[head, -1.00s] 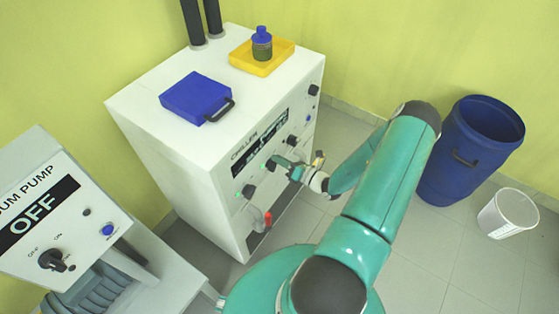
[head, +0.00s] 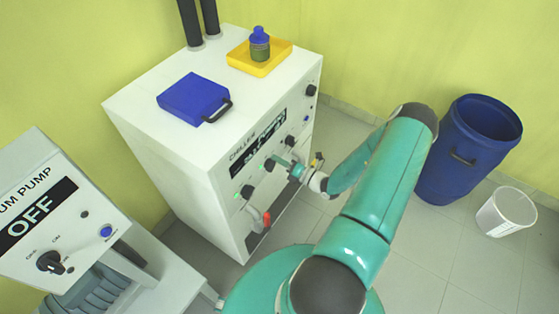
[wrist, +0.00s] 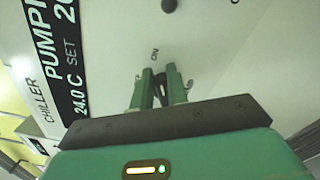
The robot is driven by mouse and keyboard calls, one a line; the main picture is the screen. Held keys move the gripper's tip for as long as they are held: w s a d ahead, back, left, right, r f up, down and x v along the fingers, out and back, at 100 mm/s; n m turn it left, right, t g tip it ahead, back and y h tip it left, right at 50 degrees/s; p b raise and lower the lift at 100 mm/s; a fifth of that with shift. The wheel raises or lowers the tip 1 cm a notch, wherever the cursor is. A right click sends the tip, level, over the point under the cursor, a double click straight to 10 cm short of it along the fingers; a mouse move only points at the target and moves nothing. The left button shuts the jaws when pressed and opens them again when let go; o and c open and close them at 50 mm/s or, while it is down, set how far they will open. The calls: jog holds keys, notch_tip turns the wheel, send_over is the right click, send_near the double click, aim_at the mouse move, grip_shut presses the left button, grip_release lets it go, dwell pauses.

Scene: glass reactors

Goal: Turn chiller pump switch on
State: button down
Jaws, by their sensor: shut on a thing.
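The white chiller (head: 170,140) stands in the middle of the head view, with a dark display (head: 257,137) and several black knobs on its front panel. My gripper (head: 282,162) is at this panel, below the display. In the wrist view my gripper's green fingers (wrist: 160,90) are shut on a dark switch knob (wrist: 173,80), which shows partly between and beside them. An "ON" label (wrist: 155,53) is just above the fingertips. The chiller display also shows in the wrist view (wrist: 66,65), reading "PUMP" and "24.0 C SET", with further text cut off.
A red-handled valve (head: 266,217) sits low on the chiller front. A blue case (head: 192,97) and a yellow tray (head: 245,62) with a bottle (head: 260,45) are on top. The vacuum pump (head: 40,215) reads OFF. A blue barrel (head: 462,160) and white bucket (head: 506,212) stand at right.

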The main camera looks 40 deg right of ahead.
jog(key=c, duration=1.4)
grip_release()
jog(key=shift+s+a+f, duration=0.25)
jog(key=shift+a+f, duration=0.1)
jog(key=shift+a, duration=0.1)
jog(key=shift+w+d+r, duration=0.1)
jog(key=shift+d, duration=0.05)
jog(key=v, duration=1.4)
jog(key=shift+o, duration=0.5)
